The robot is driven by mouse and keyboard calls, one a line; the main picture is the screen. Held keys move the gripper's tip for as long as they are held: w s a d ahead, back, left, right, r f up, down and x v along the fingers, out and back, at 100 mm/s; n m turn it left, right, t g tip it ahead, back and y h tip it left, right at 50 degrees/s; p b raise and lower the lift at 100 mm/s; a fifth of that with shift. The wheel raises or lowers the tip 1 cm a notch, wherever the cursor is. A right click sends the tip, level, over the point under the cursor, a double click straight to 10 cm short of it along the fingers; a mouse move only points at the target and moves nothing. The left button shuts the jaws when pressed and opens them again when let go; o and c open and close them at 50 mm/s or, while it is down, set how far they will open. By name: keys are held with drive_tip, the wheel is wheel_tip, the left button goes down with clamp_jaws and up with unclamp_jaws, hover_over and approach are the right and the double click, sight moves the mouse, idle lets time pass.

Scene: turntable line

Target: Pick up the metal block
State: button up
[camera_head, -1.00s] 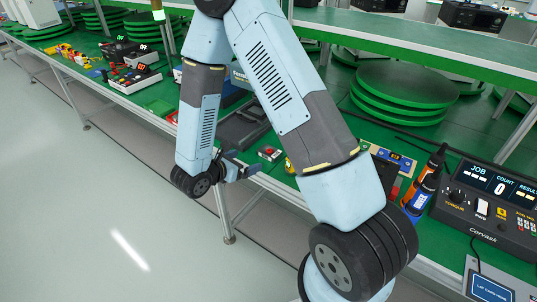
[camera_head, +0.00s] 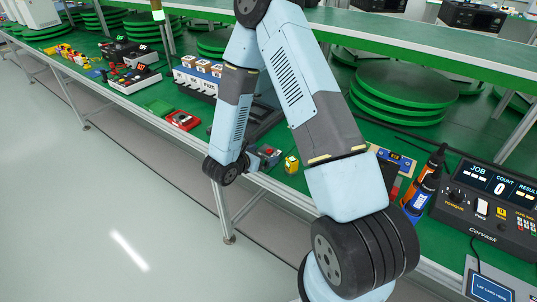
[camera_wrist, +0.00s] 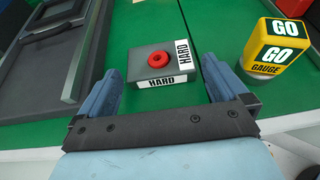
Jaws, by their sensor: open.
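The metal block is a flat grey square block (camera_wrist: 143,56) with a red ring on top and white HARD labels on two sides. It lies on the green table, ahead of and between my fingertips in the wrist view. My gripper (camera_wrist: 160,70) is open and empty, with its blue fingers spread wider than the block and short of its far part. In the head view my gripper (camera_head: 262,156) is low over the table's front edge, and the block there is mostly hidden by it.
A yellow GO gauge (camera_wrist: 276,45) stands just right of the block; it also shows in the head view (camera_head: 291,164). A dark grey tray or frame (camera_wrist: 48,55) lies to the left. A red item (camera_head: 183,120) lies further left on the table.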

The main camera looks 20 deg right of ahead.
sight(268, 152)
drive_tip(key=shift+x, duration=1.5)
drive_tip(key=shift+r, duration=0.1)
drive_tip(key=c, duration=0.8)
